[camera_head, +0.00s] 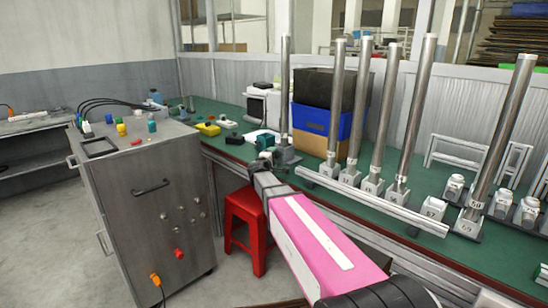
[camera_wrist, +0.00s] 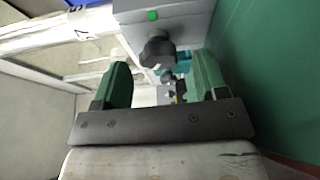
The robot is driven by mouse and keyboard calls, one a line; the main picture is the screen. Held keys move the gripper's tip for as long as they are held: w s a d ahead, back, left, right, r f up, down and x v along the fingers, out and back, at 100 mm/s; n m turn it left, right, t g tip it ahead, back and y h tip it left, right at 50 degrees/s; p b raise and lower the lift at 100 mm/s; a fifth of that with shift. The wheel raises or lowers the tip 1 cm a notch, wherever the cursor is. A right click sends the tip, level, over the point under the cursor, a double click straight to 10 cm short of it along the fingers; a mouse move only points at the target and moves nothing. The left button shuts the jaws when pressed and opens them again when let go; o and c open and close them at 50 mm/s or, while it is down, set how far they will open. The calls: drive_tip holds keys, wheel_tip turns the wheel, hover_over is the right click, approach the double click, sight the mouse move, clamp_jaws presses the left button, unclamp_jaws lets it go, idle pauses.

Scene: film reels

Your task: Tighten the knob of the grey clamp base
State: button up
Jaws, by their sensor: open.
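The grey clamp base (camera_wrist: 185,14) fills the top of the wrist view and carries a small green square. Its dark round knob (camera_wrist: 158,48) sticks out towards my gripper (camera_wrist: 160,66). The two green fingers are open, one on each side of the knob in the picture. I see no clear contact, and I cannot tell how far the knob reaches between them. In the head view my gripper (camera_head: 265,161) is at the front edge of the green table, beside a clamp base (camera_head: 287,155) with an upright steel post (camera_head: 285,92). The knob is too small to make out there.
A long metal bar (camera_head: 370,200) lies along the table's front, before several clamp bases with posts. A blue crate (camera_head: 322,121) stands behind. A red stool (camera_head: 246,222) and a steel cabinet (camera_head: 150,200) stand left of my arm. Small parts lie on the table's far left.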

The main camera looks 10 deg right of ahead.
drive_tip(key=v, duration=0.8)
drive_tip(key=shift+s, duration=0.35)
drive_tip(key=shift+a, duration=0.15)
drive_tip(key=w+d+n+g, duration=0.1)
drive_tip(key=w+d+n, duration=0.1)
drive_tip(key=w, duration=0.1)
drive_tip(key=w+d+n+g, duration=0.1)
drive_tip(key=w+d+n, duration=0.1)
drive_tip(key=w, duration=0.1)
drive_tip(key=w+d+n+g, duration=0.1)
drive_tip(key=w+d+n, duration=0.1)
drive_tip(key=w+n, duration=0.1)
drive_tip(key=shift+r, duration=0.1)
idle(0.4)
drive_tip(key=c, duration=0.9)
